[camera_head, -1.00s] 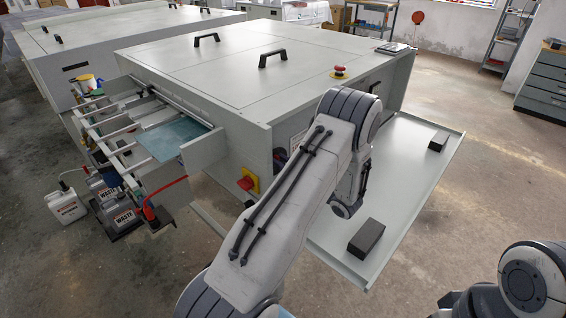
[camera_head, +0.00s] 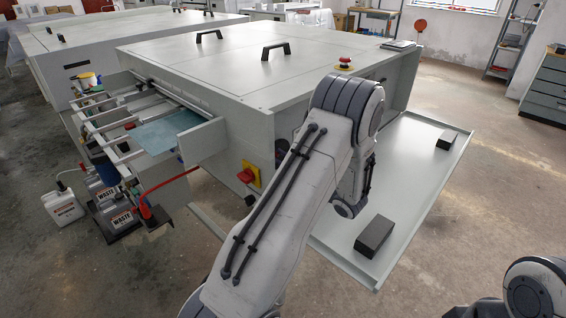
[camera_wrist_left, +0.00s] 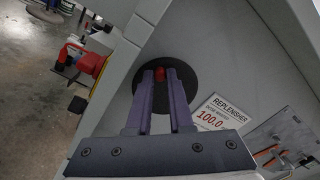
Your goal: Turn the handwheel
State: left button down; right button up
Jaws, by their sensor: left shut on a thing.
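The handwheel (camera_wrist_left: 185,76) is a black round disc on the machine's pale side panel in the left wrist view, with a small red part (camera_wrist_left: 160,74) near its middle. My left gripper (camera_wrist_left: 160,80) has its two purple fingers in front of the disc, shut on the handwheel at the red part. The fingers cover part of the disc. In the head view my left arm hides the handwheel and the left gripper. My right arm shows only at the lower right, and its gripper is out of view.
The large grey machine (camera_head: 200,75) has a red stop button (camera_head: 344,63) on top and a red-yellow switch (camera_head: 248,175) on its side. A shelf (camera_head: 420,190) with two black blocks juts out right. Waste containers (camera_head: 115,205) stand on the left. A replenisher label (camera_wrist_left: 222,112) is beside the handwheel.

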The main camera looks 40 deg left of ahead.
dwell(0.4)
pick_arm(q)
jog(key=c, duration=0.8)
grip_release()
jog(key=d, duration=0.3)
jog(key=s+d, duration=0.1)
jog(key=d, duration=0.3)
jog(key=d+b, duration=0.1)
jog(key=d, duration=0.2)
jog(key=shift+s+d+f, duration=0.1)
jog(key=shift+s+d, duration=0.05)
jog(key=shift+d, duration=0.1)
